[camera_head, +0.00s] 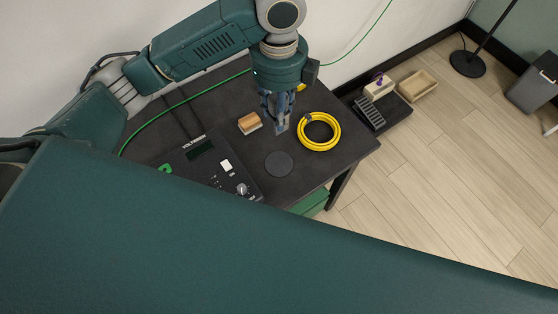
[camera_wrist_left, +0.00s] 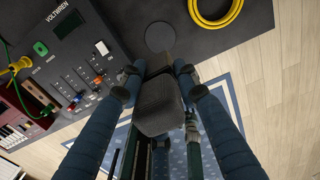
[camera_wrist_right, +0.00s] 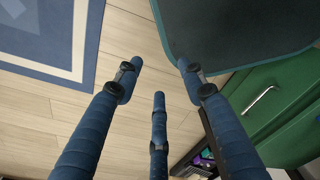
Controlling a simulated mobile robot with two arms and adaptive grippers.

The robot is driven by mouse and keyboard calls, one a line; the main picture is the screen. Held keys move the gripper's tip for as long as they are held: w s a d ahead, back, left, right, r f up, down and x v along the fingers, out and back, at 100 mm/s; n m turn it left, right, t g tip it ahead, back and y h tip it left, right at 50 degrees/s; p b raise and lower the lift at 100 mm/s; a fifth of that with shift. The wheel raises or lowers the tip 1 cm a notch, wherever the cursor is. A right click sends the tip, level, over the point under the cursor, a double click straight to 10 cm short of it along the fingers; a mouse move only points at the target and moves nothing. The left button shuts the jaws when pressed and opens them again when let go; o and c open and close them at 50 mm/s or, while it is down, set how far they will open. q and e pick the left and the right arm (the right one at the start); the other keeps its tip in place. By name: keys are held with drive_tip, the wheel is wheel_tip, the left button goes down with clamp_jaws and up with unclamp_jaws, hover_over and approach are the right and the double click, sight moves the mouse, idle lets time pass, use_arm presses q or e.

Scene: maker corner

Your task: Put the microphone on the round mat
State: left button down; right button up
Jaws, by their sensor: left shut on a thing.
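The microphone (camera_wrist_left: 158,104) is a dark grey, mesh-faced block between the fingers of my left gripper (camera_wrist_left: 160,75) in the left wrist view. In the head view my left gripper (camera_head: 282,122) points down over the table, shut on the microphone, which is mostly hidden there. The round mat (camera_head: 279,164) is a dark grey disc on the black table, just nearer than the gripper. It also shows in the left wrist view (camera_wrist_left: 160,38), beyond the fingertips. My right gripper (camera_wrist_right: 158,78) is open and empty above the floor, and the head view does not show it.
A black Voltwren synthesizer (camera_head: 198,168) lies left of the mat. A coiled yellow cable (camera_head: 334,131) lies right of it, and a wood-backed brush (camera_head: 250,123) is behind. The table (camera_head: 312,172) has bare surface around the mat. A green cabinet (camera_wrist_right: 280,100) is near my right gripper.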

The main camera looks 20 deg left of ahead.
use_arm(q)
drive_tip(key=shift+w+d+f+m, duration=0.1)
drive_tip(key=shift+f+m, duration=0.05)
drive_tip(key=shift+m, duration=0.15)
drive_tip(key=shift+f+p, duration=1.3)
drive_tip(key=shift+f, duration=8.35)
use_arm(e)
drive_tip(key=shift+w+d+r, duration=0.1)
drive_tip(key=shift+w+r, duration=0.05)
drive_tip(key=shift+r, duration=0.55)
drive_tip(key=shift+w+d+r, duration=0.1)
drive_tip(key=shift+w+r, duration=0.05)
drive_tip(key=shift+r, duration=0.5)
use_arm(q)
drive_tip(key=c, duration=1.3)
unclamp_jaws()
drive_tip(key=shift+f, duration=0.15)
use_arm(e)
drive_tip(key=shift+d, duration=0.1)
